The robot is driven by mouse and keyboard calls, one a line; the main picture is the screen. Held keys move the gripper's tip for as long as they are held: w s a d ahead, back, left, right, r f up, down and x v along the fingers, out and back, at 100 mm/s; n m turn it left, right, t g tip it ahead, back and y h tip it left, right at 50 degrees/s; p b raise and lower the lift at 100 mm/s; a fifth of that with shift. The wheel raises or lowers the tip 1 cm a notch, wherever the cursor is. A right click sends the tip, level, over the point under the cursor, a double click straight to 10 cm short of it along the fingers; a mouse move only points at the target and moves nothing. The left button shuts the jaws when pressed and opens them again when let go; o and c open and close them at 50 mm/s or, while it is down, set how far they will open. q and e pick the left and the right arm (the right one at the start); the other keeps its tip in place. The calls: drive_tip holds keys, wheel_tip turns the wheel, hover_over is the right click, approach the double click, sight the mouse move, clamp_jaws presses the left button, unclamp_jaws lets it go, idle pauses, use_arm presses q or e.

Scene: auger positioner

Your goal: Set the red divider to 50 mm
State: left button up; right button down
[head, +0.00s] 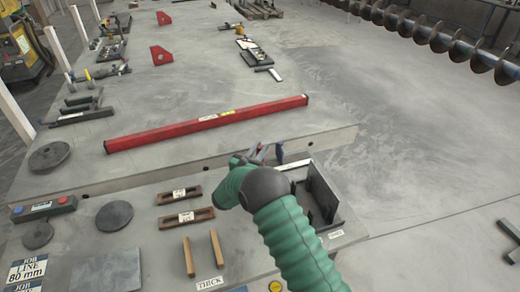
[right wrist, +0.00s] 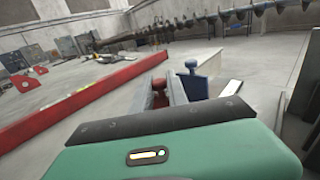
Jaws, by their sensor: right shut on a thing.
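My right gripper (head: 258,155) is at the step edge of the grey bench, at the end of my green arm. In the right wrist view its fingers (right wrist: 165,100) are shut on a small red piece with a rounded knob, the red divider (right wrist: 159,88). In the head view the gripper mostly hides this divider. A blue divider (head: 280,152) of similar shape stands just right of the gripper; it also shows in the right wrist view (right wrist: 191,78). The divider's lower end and any scale are hidden. My left gripper is not in view.
A long red bar (head: 205,124) lies across the bench beyond the gripper. A dark open holder (head: 322,190) is right of my arm. Two brown slotted blocks (head: 179,195), wooden strips (head: 188,257) and a "JOB LINE 80 mm" card (head: 27,269) lie left.

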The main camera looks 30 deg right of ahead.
drive_tip(key=a, duration=0.2)
drive_tip(key=w+a+b, duration=0.1)
drive_tip(key=a, duration=0.1)
drive_tip(key=shift+w+a, duration=0.1)
drive_tip(key=shift+a, duration=0.5)
drive_tip(key=c, duration=1.7)
unclamp_jaws()
drive_tip(key=shift+r, duration=0.1)
drive_tip(key=shift+c, duration=0.2)
drive_tip(key=o, duration=0.4)
drive_tip(key=shift+w+d, duration=0.1)
drive_tip(key=shift+d, duration=0.05)
drive_tip(key=shift+o, duration=0.2)
drive_tip(key=p+v, duration=0.1)
drive_tip(key=v, duration=1.6)
drive_tip(key=shift+d+f, duration=0.1)
drive_tip(key=shift+f, duration=0.15)
